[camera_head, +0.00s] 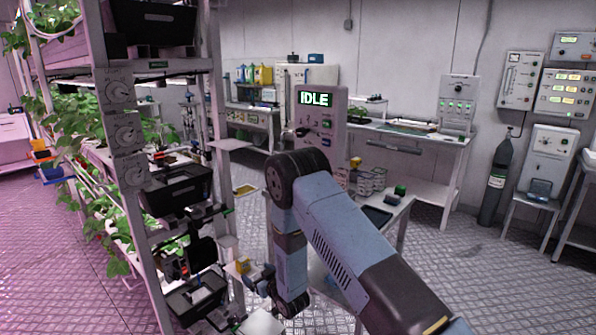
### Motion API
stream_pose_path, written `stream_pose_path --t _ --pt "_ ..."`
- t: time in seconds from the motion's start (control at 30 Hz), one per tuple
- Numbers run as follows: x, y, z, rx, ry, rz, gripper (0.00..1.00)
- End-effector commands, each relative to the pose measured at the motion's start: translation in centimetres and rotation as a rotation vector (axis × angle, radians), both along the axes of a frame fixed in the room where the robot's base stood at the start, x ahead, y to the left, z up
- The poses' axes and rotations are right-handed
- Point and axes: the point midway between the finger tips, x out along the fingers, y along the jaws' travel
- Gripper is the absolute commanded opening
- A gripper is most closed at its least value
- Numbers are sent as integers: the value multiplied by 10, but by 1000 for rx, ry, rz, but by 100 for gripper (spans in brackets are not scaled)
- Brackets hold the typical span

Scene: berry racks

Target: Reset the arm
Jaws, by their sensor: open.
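My arm (345,240) enters from the lower right, bends at a dark elbow joint and hangs down in front of the small table. Its wrist turns left near the bottom middle. My gripper (246,270) is at the wrist's end, small in the picture, beside the lower part of the rack. It is open, and I see nothing held in it, though the fingertips are hard to make out. A small yellow piece shows at the gripper; I cannot tell if it is part of it.
The berry rack (218,90) with plants (90,125) and black bins (178,190) stands close on the left. A console (320,122) reading IDLE stands behind my elbow. A white workbench (440,190) and a gas cylinder (495,180) are farther right. The floor (480,275) at right is clear.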

Motion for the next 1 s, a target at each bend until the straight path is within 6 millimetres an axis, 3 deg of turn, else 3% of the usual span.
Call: stream_pose_path --t 0.03,0.2,0.5,0.73,1.0 --pt "9 -6 19 -9 5 -18 92" --pt "29 -28 70 -48 46 -74 92" --pt "44 -77 157 -109 126 -172 92" --pt "40 -118 220 -147 193 -242 92" --pt "16 -171 289 -183 278 -322 92"
